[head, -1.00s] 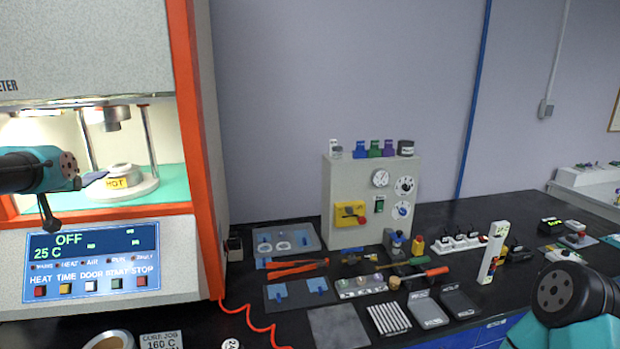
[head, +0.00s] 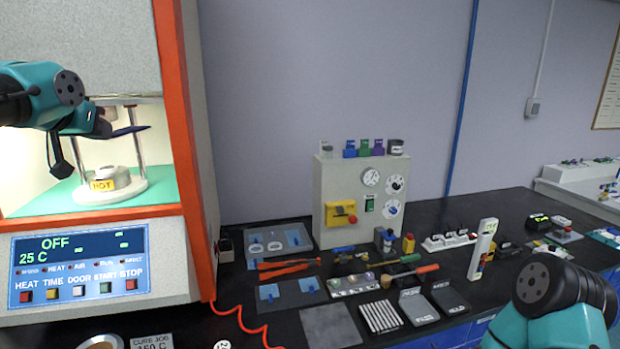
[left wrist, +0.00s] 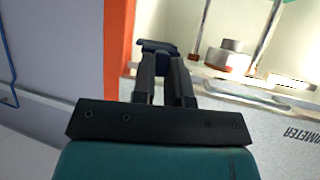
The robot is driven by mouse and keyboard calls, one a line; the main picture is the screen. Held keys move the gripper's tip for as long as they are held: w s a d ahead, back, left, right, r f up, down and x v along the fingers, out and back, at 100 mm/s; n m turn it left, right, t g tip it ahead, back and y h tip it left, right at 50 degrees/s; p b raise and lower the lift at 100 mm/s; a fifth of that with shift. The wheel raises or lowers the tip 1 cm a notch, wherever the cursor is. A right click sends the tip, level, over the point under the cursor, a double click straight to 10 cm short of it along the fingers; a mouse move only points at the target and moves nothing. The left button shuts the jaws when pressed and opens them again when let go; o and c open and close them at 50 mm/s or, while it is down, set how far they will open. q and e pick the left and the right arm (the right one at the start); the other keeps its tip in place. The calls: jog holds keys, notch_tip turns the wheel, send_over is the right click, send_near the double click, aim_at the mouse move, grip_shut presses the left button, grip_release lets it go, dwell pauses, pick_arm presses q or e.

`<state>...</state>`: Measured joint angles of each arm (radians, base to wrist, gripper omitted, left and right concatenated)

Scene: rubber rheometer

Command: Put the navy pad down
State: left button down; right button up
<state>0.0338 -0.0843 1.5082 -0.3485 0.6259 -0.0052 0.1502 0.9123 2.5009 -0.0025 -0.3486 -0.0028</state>
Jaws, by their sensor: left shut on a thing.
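The navy pad (head: 130,131) is a thin dark flat piece held out from the tip of my left gripper (head: 104,124). It is in front of the lit opening of the rheometer (head: 100,268), above the round lower die (head: 112,180) with its yellow HOT label. In the left wrist view, the fingers of my left gripper (left wrist: 170,68) are shut on the pad (left wrist: 157,46), which shows as a dark blue piece at their tips. The pad is clear of the die in the picture. Of my right arm only a link shows at the lower right; its gripper is out of view.
The orange door frame (head: 178,130) stands close to the right of the pad. Two metal posts (head: 137,148) rise in the chamber. On the black bench are a grey tray (head: 300,243) with rings, a dark mat (head: 290,294) with blue pieces, and a bare grey plate (head: 331,326).

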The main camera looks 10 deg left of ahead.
pick_arm(q)
jog(key=d+r+m+h, duration=0.2)
jog(key=d+r, duration=0.1)
jog(key=d, duration=0.6)
jog(key=w+d+f+m+h, duration=0.1)
jog(key=w+d+f, duration=0.45)
jog(key=f, duration=0.25)
jog(key=w+d+f+m+h, duration=0.2)
jog(key=w+d+f, duration=0.2)
jog(key=d+f, duration=0.35)
jog(key=w+d+f, duration=0.1)
jog(key=d+f, duration=0.2)
jog(key=f, duration=0.6)
jog(key=w+d+f, duration=0.1)
jog(key=d+f, duration=0.1)
jog(key=f, duration=0.7)
jog(key=s+d+f, duration=0.1)
jog(key=s+f, duration=0.1)
jog(key=f, duration=0.7)
jog(key=s+d+f, duration=0.2)
jog(key=f, duration=0.7)
jog(key=shift+s+f+g, duration=0.3)
jog(key=shift+f, duration=0.1)
jog(key=shift+d, duration=0.15)
